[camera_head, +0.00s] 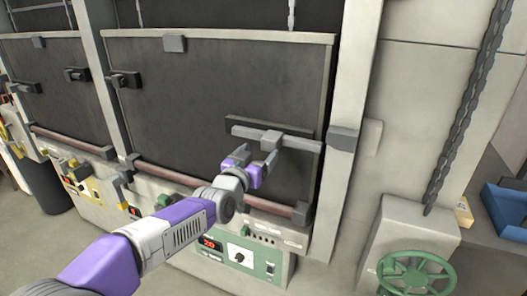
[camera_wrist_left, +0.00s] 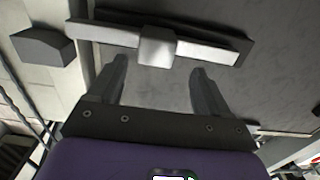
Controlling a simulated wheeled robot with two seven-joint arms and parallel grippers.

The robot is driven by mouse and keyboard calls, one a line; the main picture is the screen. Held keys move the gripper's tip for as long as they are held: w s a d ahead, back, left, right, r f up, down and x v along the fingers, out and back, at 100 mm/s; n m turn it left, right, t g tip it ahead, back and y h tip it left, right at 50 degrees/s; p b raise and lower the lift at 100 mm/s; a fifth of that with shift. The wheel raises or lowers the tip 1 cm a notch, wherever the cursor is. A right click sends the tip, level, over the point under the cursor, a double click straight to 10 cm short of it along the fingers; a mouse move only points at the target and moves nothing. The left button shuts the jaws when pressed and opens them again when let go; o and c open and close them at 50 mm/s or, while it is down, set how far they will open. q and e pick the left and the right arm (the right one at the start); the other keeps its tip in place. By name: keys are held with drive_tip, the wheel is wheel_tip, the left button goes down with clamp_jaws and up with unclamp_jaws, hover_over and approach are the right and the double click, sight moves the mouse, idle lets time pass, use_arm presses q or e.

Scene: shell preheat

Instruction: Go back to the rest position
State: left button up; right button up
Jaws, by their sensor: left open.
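My left gripper (camera_head: 257,157) reaches toward the dark furnace door (camera_head: 190,100), close to the grey latch bar (camera_head: 300,143) at the door's right side. In the left wrist view the two fingers of my left gripper (camera_wrist_left: 157,85) are spread, with nothing between them but the door surface. The latch bar (camera_wrist_left: 200,47) and its central block lie just beyond the fingertips. Whether a fingertip touches the bar is hard to tell. My right gripper is in neither view.
A control panel (camera_head: 238,255) with a red display sits below the door, under a reddish rail (camera_head: 170,174). A green handwheel (camera_head: 415,272) and a hanging chain (camera_head: 470,105) are at the right. A blue bin (camera_head: 508,208) stands at the far right. Grey floor shows at lower left.

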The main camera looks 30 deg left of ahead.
use_arm(q)
drive_tip(key=shift+s, duration=0.9)
drive_tip(key=d+f+g+h+b, duration=0.1)
drive_tip(key=d+f+g, duration=0.25)
drive_tip(key=f, duration=0.95)
drive_tip(key=s+d+f+n+g+h, duration=0.15)
drive_tip(key=d+f, duration=0.25)
drive_tip(key=f, duration=0.9)
drive_tip(key=d+f+m+g+h+b, duration=0.1)
drive_tip(key=d+f+g, duration=0.3)
drive_tip(key=f, duration=0.9)
drive_tip(key=s+d+f+g+h, duration=0.1)
drive_tip(key=s+d+f+g, duration=0.3)
drive_tip(key=s+f, duration=0.7)
drive_tip(key=s+d+f+n+g+h, duration=0.1)
drive_tip(key=s+d+f+g, duration=0.3)
drive_tip(key=s+f, duration=0.7)
drive_tip(key=shift+s+d+g+b, duration=0.3)
drive_tip(key=shift+s+d+b, duration=0.15)
drive_tip(key=shift+s+d, duration=0.6)
drive_tip(key=shift+w+d+n, duration=0.15)
drive_tip(key=shift+w+n, duration=0.1)
